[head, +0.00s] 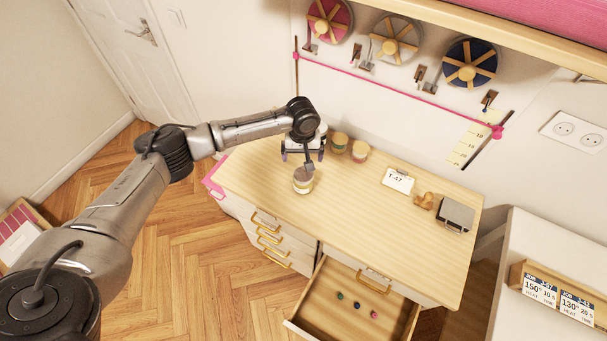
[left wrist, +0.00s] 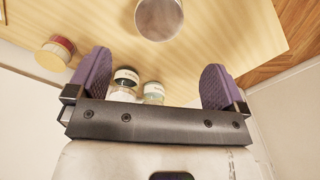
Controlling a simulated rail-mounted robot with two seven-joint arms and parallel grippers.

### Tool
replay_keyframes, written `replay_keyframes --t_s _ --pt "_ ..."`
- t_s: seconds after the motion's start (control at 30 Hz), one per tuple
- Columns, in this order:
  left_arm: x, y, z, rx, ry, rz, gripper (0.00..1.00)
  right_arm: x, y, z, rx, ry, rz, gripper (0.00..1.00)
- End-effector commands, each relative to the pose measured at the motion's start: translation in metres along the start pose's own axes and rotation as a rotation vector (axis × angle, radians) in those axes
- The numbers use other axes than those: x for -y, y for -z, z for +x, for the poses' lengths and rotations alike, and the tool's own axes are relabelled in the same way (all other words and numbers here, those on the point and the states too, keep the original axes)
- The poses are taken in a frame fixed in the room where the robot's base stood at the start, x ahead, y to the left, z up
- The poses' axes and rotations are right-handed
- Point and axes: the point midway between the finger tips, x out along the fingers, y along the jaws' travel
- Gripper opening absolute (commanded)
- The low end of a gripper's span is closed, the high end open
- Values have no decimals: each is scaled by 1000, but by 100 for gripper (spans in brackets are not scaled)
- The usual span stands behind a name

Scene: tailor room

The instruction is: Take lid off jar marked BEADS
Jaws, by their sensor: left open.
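A jar with a grey lid (head: 303,175) stands on the wooden table near its left end. It also shows at the top of the left wrist view (left wrist: 159,18), seen from above. Two more jars stand behind it by the wall, a left one (head: 339,143) and a right one (head: 360,151). I cannot read BEADS on any label. My left gripper (head: 303,155) is open and empty, just behind and above the grey-lidded jar. My right gripper is out of view.
The table (head: 340,215) is clear in the middle. A T-47 card (head: 398,180), a small wooden object (head: 425,200) and a grey box (head: 455,215) lie at its right. An open drawer (head: 335,315) with small coloured items juts out in front. Wall spools (head: 470,64) are above.

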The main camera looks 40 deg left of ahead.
Motion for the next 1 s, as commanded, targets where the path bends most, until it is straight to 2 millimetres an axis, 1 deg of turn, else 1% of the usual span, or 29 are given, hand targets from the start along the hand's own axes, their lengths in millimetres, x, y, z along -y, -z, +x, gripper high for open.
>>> replay_keyframes --t_s 0.03,0.1,0.2,0.47,0.7,0.8,1.0 --pt "0 -1 9 1 2 0 98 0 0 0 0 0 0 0" --pt "0 0 18 1 0 1 98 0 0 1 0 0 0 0" --pt "0 0 27 0 1 2 98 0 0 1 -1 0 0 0" --pt "-1 0 40 -1 1 3 98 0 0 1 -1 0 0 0" --pt "-2 -2 71 -1 2 2 98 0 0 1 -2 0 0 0" --pt "-2 -2 80 -1 1 3 98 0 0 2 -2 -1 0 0" --pt "-2 -2 86 -1 0 3 98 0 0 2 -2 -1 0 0"
